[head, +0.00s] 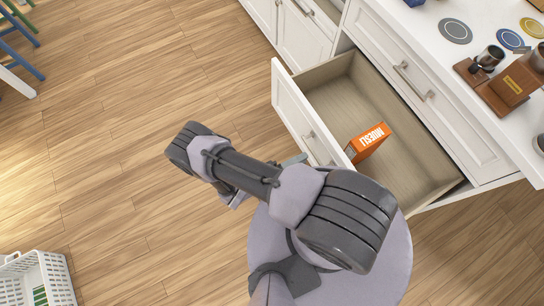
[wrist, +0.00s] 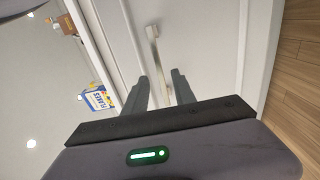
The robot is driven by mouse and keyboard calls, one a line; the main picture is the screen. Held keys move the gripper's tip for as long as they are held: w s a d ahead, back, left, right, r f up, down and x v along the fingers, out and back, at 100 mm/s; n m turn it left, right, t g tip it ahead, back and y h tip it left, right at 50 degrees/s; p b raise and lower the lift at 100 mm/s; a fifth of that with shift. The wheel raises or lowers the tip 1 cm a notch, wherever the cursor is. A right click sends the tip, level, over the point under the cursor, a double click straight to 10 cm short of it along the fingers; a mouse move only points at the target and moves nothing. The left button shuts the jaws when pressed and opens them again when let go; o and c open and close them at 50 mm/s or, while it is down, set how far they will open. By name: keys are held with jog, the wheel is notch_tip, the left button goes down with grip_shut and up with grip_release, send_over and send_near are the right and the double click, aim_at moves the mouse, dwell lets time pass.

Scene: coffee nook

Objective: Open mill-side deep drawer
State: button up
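The deep drawer (head: 375,100) below the counter is pulled well out in the head view. An orange box (head: 368,141) stands inside it. Its white front panel (head: 292,118) faces my arm and carries a metal bar handle (head: 309,136). In the wrist view a bar handle (wrist: 154,45) runs down a pale front panel (wrist: 205,45) and passes between the fingers of my gripper (wrist: 160,92). The fingers stand apart with gaps beside the bar, so the gripper looks open around it. My arm hides most of the gripper in the head view.
A closed drawer (head: 430,85) lies above the open one. The counter (head: 470,15) holds coasters, a brown wooden stand (head: 500,85) and dark cups. A white basket (head: 35,280) and blue stool legs (head: 20,50) are at the left. The wooden floor between is clear.

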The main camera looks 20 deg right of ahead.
jog(key=a, duration=1.1)
jog(key=shift+s+a, duration=0.3)
jog(key=shift+s, duration=0.15)
jog(key=w+a+r+m+g+y, duration=0.1)
jog(key=w+a+r+g+y, duration=0.2)
jog(key=r, duration=0.6)
jog(key=w+r+m+g+y, duration=0.1)
jog(key=w+r+m+y, duration=0.1)
jog(key=r+y, duration=0.5)
jog(key=w+a+r+m+g+y, duration=0.1)
jog(key=w+a+r+g+y, duration=0.15)
jog(key=r, duration=0.85)
jog(key=s+d+r+t+y, duration=0.1)
jog(key=s+r+t+y, duration=0.1)
jog(key=r, duration=0.5)
jog(key=s+d+r+t+y, duration=0.1)
jog(key=s+r+t+y, duration=0.2)
jog(key=r+t, duration=0.2)
jog(key=s+d+r+m+t+y, duration=0.1)
jog(key=s+d+r+t+y, duration=0.1)
jog(key=r, duration=0.7)
jog(key=shift+s+t, duration=0.55)
jog(key=shift+t, duration=0.3)
